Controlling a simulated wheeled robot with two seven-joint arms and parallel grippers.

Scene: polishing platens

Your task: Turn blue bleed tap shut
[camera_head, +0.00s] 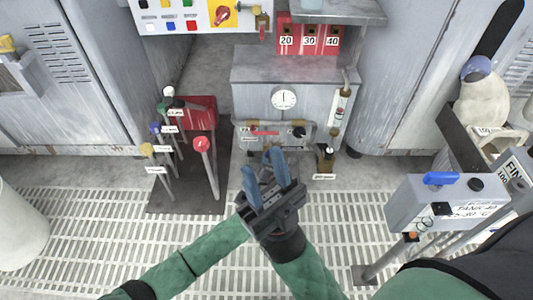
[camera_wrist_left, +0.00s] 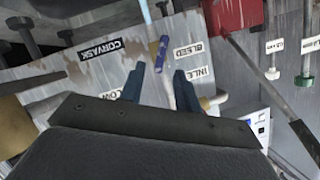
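In the left wrist view the blue bleed tap (camera_wrist_left: 160,50) stands out from a worn grey panel, beside the BLEED label (camera_wrist_left: 188,50). My left gripper (camera_wrist_left: 160,77) is open, with one blue finger on each side of the tap's line and a visible gap between them. The tap lies just beyond the fingertips; I see no clear contact. In the head view my left gripper (camera_head: 265,172) is in front of the grey cabinet (camera_head: 250,95), below its gauge, and largely hides the tap's area. My right gripper does not show.
Left of the gripper, several levers with labels and a red-knobbed lever (camera_head: 201,145) stand by a red box (camera_head: 195,108). A red lever (camera_head: 265,133) and a black knob (camera_head: 298,132) are on the cabinet front. A grey tank box (camera_head: 410,205) stands at right. Slatted floor lies in front.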

